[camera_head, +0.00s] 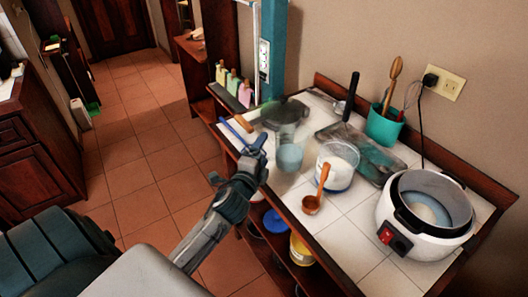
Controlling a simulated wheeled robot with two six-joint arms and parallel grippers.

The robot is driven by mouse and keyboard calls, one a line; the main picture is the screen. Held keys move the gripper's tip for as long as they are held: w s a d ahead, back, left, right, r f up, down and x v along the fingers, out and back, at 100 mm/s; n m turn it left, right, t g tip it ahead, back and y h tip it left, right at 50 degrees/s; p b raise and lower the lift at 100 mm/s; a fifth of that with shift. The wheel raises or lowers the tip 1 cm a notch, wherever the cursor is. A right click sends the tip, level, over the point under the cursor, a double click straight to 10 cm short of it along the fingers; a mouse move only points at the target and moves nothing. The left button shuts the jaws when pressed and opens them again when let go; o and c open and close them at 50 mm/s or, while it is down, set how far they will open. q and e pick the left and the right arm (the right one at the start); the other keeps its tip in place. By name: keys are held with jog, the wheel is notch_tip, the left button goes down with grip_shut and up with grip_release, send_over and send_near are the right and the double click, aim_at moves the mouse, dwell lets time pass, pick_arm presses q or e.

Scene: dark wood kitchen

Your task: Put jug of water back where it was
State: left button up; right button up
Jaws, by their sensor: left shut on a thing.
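A clear jug of water (290,156) stands out at the left part of the white tiled counter (345,226), with bluish water in its lower part. It looks upright. My left gripper (257,150) is at the jug's left side and is shut on it, seemingly at the handle, which the fingers hide. I cannot tell whether the jug's base touches the tiles. My right gripper is not in view.
A container of white powder (338,166) and a wooden ladle (316,194) are right of the jug. A rice cooker (428,220) stands at right, a teal utensil holder (383,126) behind. A dark round item (285,110) lies behind the jug.

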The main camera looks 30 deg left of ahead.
pick_arm(q)
jog(key=shift+w+a+f, duration=0.35)
jog(key=shift+w+f, duration=0.4)
jog(key=shift+f, duration=0.15)
jog(key=shift+w+a+f, duration=0.35)
jog(key=shift+w+f, duration=0.35)
jog(key=shift+f, duration=0.2)
jog(key=shift+f, duration=0.15)
jog(key=o, duration=1.4)
jog(key=shift+s, duration=0.1)
jog(key=shift+o, duration=0.2)
